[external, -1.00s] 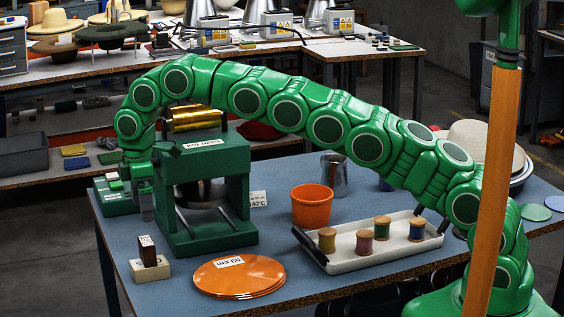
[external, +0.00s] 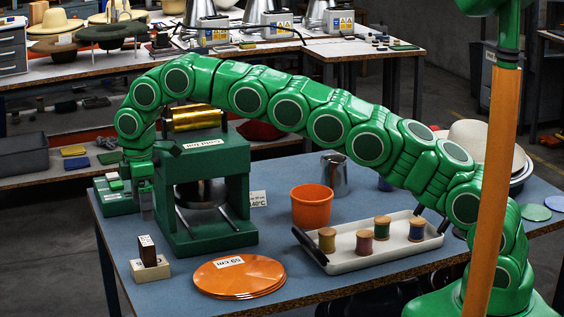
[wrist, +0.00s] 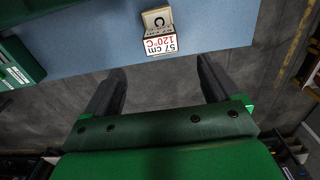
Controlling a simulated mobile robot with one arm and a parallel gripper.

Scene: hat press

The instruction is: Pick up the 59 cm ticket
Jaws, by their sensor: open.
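A white label reading 59 cm (external: 230,262) lies on a stack of orange discs (external: 238,284) at the front of the table in the external view. My gripper (external: 146,208) points down at the left side of the green press, well apart from that label. In the wrist view my gripper (wrist: 160,80) is open with nothing between its fingers. A white card reading 57 cm 120°C (wrist: 160,45) shows ahead of the fingers, against a small pale block (wrist: 156,19). The 59 cm label is not in the wrist view.
The green press (external: 206,170) stands right of my gripper. A pale block with a dark upright piece (external: 148,255) sits at the front left. A 40°C card (external: 258,199), an orange cup (external: 311,206) and a white spool tray (external: 385,255) are further right.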

